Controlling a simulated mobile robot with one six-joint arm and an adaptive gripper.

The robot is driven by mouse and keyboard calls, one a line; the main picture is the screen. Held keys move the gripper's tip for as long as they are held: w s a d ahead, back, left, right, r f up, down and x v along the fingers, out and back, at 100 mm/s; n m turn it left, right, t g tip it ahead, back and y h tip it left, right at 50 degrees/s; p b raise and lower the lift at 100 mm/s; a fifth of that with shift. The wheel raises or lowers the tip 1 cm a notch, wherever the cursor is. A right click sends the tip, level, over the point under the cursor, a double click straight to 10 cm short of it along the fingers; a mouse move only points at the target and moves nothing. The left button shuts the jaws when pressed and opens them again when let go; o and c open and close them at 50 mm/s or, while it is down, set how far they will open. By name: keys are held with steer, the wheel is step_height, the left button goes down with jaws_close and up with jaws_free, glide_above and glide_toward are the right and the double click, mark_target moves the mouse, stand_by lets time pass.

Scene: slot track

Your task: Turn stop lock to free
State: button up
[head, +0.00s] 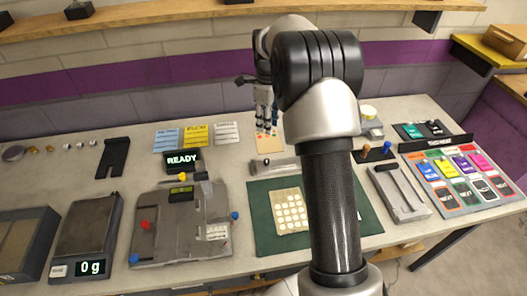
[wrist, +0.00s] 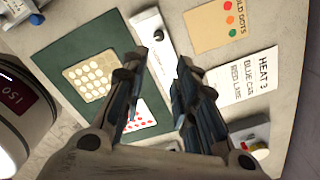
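No part carries a readable stop lock label, so I cannot tell which one it is. A pale bar with a black knob (head: 267,162) lies at mid table; the bar also shows in the wrist view (wrist: 165,60), with lettering too small to read. My gripper (head: 267,127) hangs pointing down above the back of the table. In the wrist view its fingers (wrist: 160,68) are apart with nothing between them.
A green mat (head: 258,225) with a dotted card lies in front, partly behind my arm. A HEAT 3 card (wrist: 245,85) reads BLUE CAR, RED LANE. A scale (head: 87,240) reads 0 g. Coloured cards fill a board (head: 455,155) at right.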

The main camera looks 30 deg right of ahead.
mark_target(267, 161)
step_height(267, 161, down, 17)
steer(key=b, duration=0.5)
steer(key=shift+s+a, duration=0.1)
jaws_close()
